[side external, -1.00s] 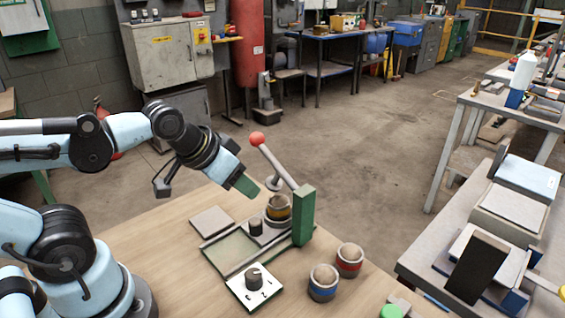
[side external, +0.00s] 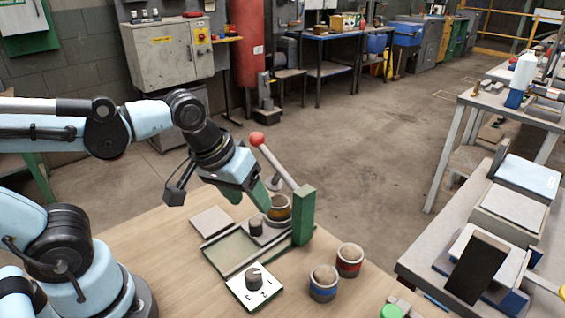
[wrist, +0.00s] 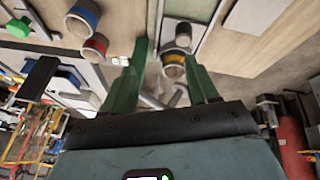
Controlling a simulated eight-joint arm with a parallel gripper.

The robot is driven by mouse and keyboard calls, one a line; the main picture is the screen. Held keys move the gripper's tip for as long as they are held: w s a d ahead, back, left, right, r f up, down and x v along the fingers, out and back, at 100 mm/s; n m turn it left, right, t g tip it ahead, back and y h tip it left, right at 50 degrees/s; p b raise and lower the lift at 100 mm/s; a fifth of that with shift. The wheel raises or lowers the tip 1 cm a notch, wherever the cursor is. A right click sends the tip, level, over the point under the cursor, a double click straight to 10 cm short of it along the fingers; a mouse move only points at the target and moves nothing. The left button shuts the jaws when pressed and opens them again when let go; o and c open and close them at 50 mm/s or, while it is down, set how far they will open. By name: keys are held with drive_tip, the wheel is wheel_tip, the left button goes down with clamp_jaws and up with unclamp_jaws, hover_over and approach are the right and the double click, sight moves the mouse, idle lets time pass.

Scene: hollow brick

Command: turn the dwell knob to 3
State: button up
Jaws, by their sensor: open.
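The likely dwell knob (side external: 254,275) is a dark round knob with a light top on a white plate (side external: 266,291) with black marks. The plate sits at the near end of the green-edged fixture; I cannot read the knob's setting. My gripper (side external: 249,194) is open and empty, above the fixture's far part beside the yellow-banded cup (side external: 279,208). The knob is nearer the camera, apart from the gripper. In the wrist view, the green fingers (wrist: 167,58) stand apart, with the yellow-banded cup (wrist: 173,67) showing between them.
A lever with a red ball (side external: 257,139) and a green post (side external: 304,214) rise close by my gripper. A small black knob (side external: 256,227) stands on the fixture. Blue-banded (side external: 323,283) and red-banded (side external: 349,260) cups stand to the right, and a green button (side external: 391,311) at the front.

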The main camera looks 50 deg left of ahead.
sight(253, 272)
drive_tip(key=s+d+n+g, duration=0.4)
drive_tip(key=d+n+g, duration=0.1)
drive_tip(key=d+n, duration=0.15)
drive_tip(key=shift+n+y, duration=0.3)
drive_tip(key=shift+n, duration=0.15)
drive_tip(key=shift+a+f, duration=0.2)
drive_tip(key=shift+f, duration=5.6)
drive_tip(key=c, duration=1)
drive_tip(key=shift+c, duration=0.2)
